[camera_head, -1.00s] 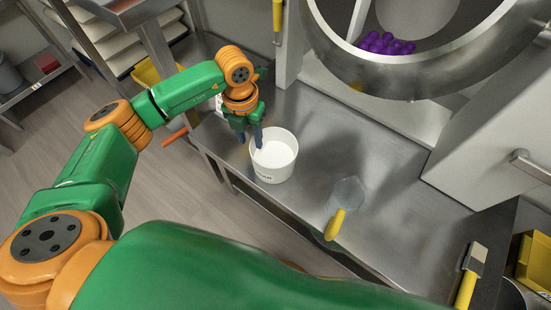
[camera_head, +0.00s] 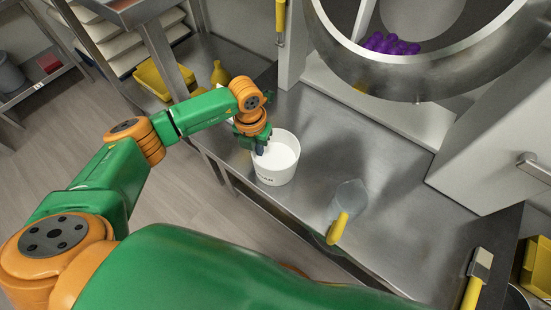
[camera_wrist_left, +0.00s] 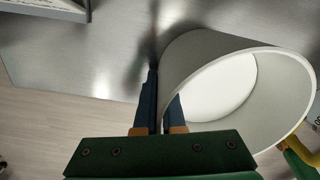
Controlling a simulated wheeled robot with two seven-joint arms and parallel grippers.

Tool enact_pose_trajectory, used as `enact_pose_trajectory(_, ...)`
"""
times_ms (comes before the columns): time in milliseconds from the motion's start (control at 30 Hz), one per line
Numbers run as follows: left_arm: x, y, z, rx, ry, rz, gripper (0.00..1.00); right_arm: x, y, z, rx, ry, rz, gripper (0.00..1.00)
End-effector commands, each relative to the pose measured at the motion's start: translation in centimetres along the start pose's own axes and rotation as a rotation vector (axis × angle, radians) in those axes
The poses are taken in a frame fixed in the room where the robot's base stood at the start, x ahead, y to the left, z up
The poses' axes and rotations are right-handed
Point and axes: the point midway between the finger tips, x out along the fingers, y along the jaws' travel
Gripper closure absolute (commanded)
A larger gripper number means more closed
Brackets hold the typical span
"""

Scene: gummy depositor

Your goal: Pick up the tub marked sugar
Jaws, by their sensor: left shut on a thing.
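The white tub (camera_head: 272,177) stands upright on the steel table, with white contents inside and dark lettering on its front that is too small to read. My left gripper (camera_head: 260,148) is at the tub's left rim, shut on its wall. In the left wrist view one blue finger is outside the tub (camera_wrist_left: 192,70) and the other is inside it (camera_wrist_left: 165,108). My right gripper is not in view.
A clear jug with a yellow handle (camera_head: 338,226) stands right of the tub on the steel table (camera_head: 385,190). A large steel drum (camera_head: 415,82) with purple sweets (camera_head: 388,44) overhangs the back. A yellow-handled scraper (camera_head: 476,275) lies at front right.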

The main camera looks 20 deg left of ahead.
Motion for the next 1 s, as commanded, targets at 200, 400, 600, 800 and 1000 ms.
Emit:
enact_pose_trajectory(200,-0.02,-0.02,0.01,0.000,0.000,-0.001,1.00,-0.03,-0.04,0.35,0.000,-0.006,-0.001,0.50)
enact_pose_trajectory(400,-0.03,-0.03,0.02,0.000,-0.001,-0.001,1.00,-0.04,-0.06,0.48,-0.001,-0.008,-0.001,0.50)
enact_pose_trajectory(600,-0.03,-0.03,0.02,0.000,-0.001,-0.001,1.00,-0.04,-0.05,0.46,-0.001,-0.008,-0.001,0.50)
enact_pose_trajectory(800,-0.04,-0.04,0.02,0.000,-0.001,-0.001,1.00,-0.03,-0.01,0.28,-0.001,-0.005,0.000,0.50)
enact_pose_trajectory(1000,-0.04,-0.04,0.02,0.000,-0.001,-0.001,1.00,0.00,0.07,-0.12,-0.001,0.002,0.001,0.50)
